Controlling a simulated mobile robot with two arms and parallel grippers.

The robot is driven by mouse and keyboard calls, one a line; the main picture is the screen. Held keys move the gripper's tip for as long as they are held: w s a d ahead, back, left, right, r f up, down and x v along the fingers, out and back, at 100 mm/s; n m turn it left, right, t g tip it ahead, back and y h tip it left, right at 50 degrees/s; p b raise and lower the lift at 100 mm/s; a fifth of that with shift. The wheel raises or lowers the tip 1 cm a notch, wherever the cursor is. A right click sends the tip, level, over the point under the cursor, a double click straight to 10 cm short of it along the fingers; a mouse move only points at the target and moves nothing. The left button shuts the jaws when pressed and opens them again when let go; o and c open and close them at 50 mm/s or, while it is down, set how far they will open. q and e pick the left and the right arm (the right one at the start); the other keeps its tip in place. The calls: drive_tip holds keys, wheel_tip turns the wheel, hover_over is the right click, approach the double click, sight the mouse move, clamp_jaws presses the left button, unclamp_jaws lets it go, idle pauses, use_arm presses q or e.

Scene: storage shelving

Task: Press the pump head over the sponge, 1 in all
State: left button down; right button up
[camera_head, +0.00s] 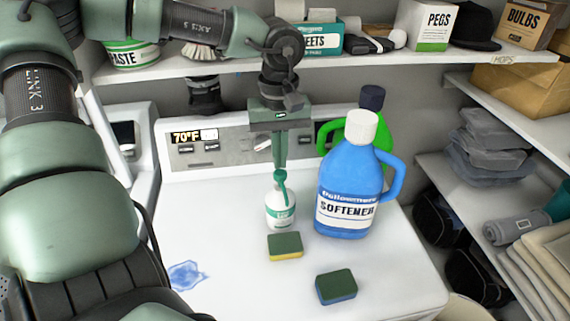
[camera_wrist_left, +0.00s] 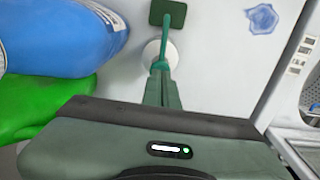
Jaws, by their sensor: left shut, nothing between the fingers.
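A white pump bottle (camera_head: 280,216) with a green pump head (camera_head: 281,178) stands upright on the white machine top. A sponge (camera_head: 285,241), green above and yellow below, lies just in front of it. In the left wrist view the pump head's spout (camera_wrist_left: 168,40) reaches out over the sponge (camera_wrist_left: 167,13). My left gripper (camera_head: 280,166) points down, shut and empty, with its fingertips right at the top of the pump head; whether they touch cannot be told. In the left wrist view the fingertips (camera_wrist_left: 160,72) hide part of the bottle. My right gripper is not in view.
A blue softener jug (camera_head: 345,185) stands close right of the bottle, with a green jug (camera_head: 360,128) behind it. A second sponge (camera_head: 336,284), green and blue, lies front right. A blue spill (camera_head: 186,275) marks the left. A loaded shelf (camera_head: 175,66) runs above.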

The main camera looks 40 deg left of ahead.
sight(280, 172)
use_arm(q)
drive_tip(key=shift+f, duration=0.1)
drive_tip(key=shift+f+b, duration=1.45)
drive_tip(key=shift+r+p, duration=0.95)
drive_tip(key=shift+r, duration=0.55)
wheel_tip(280, 172, up, 6)
drive_tip(key=p, duration=0.3)
drive_tip(key=shift+p, duration=0.35)
